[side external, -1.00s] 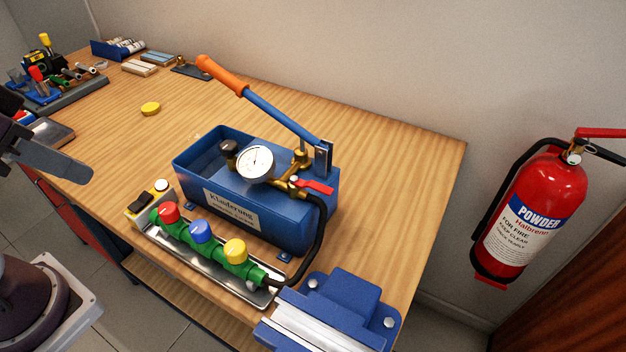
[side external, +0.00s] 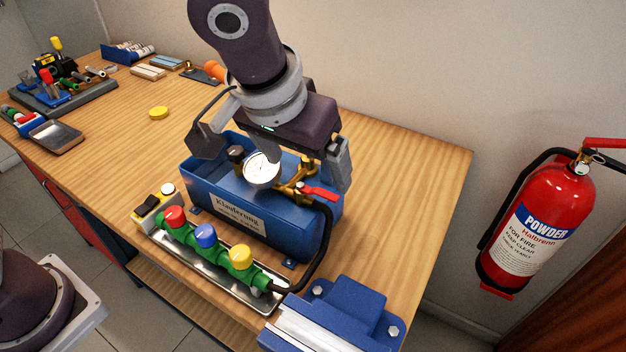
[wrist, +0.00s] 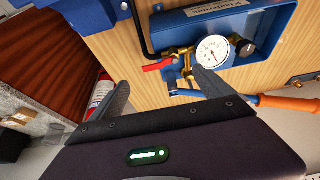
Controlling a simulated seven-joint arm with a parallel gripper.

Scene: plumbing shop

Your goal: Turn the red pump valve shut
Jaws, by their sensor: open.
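The red valve lever (side external: 319,193) is on the brass fitting of the blue test pump (side external: 220,208), beside the round pressure gauge (side external: 262,169). It points right in the side view. In the wrist view the red lever (wrist: 158,65) lies just beyond the space between my fingertips. My gripper (wrist: 162,82) is open and empty, its two fingers apart. In the side view it hangs over the right part of the pump, behind and above the lever. One finger shows there; the other is largely hidden. I see no contact with the lever.
The pump's long handle with its orange grip (wrist: 288,103) is close to my gripper. A black hose (side external: 325,230) curves down from the valve. A green manifold (side external: 200,247) with red, blue and yellow knobs lies in front. A blue vise (side external: 350,305) stands front right.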

